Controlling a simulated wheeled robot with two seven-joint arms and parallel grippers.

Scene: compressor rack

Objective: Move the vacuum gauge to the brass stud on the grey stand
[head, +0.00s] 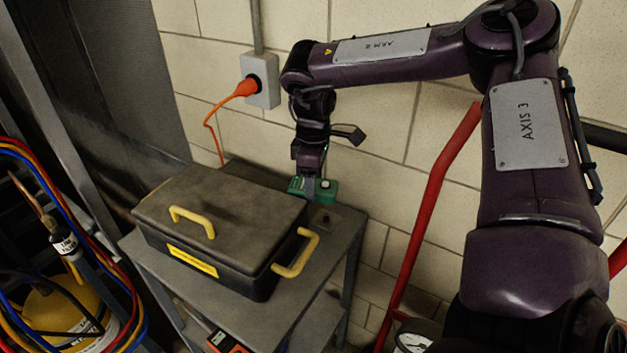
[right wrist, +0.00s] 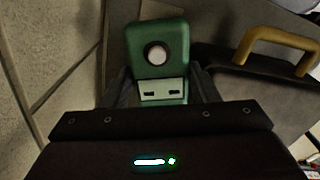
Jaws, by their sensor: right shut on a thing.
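The vacuum gauge appears to be the green block-shaped device (head: 329,190) at the back right of the grey stand (head: 300,312), behind the black case. In the right wrist view the green device (right wrist: 160,30) has a pale round spot on its upper part and a light panel with two dark slots below. My right gripper (head: 309,187) points down and is shut on it, with a finger on each side in the right wrist view (right wrist: 162,88). My left gripper is out of view.
A black case (head: 220,220) with yellow handles fills most of the stand top. An orange plug (head: 246,88) and cable are at the wall socket. A red tube (head: 430,200) stands right of the stand; a round dial (head: 412,341) is below. Coloured hoses (head: 75,225) hang left.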

